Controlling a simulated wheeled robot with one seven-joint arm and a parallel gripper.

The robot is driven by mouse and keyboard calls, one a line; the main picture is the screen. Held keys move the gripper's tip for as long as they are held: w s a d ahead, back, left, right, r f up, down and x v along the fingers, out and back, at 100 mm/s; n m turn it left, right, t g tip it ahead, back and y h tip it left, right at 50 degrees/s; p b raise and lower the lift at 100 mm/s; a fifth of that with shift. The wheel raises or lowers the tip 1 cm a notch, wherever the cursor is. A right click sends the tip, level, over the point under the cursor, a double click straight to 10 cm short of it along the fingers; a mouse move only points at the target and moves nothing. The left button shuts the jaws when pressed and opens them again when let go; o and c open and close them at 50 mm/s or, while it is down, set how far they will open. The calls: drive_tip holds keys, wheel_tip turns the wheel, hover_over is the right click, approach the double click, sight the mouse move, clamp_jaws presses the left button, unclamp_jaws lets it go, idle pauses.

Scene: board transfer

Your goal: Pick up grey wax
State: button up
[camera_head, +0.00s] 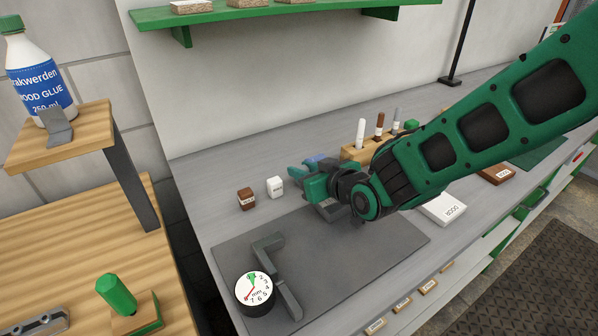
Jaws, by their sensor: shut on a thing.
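My gripper (300,178) reaches in from the right, low over the back of the bench, just right of a small white block (275,187). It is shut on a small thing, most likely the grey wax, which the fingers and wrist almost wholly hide. A small brown block (245,199) stands left of the white one. I cannot tell whether the held thing touches the bench.
Behind my wrist, a wooden holder (354,153) carries upright white, brown and grey sticks. A white box (442,209) lies right. A green shelf (225,14) hangs above.

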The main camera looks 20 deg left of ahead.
drive_tip(key=r, duration=0.4)
drive_tip(key=shift+s+d+r, duration=0.2)
drive_tip(key=shift+s+r, duration=0.05)
drive_tip(key=shift+s, duration=0.15)
drive_tip(key=s+d+r, duration=0.4)
drive_tip(key=s+r, duration=0.2)
drive_tip(key=s, duration=0.3)
drive_tip(key=shift+s+d+r, duration=0.15)
drive_tip(key=shift+s+d, duration=0.2)
drive_tip(key=shift+s, duration=0.1)
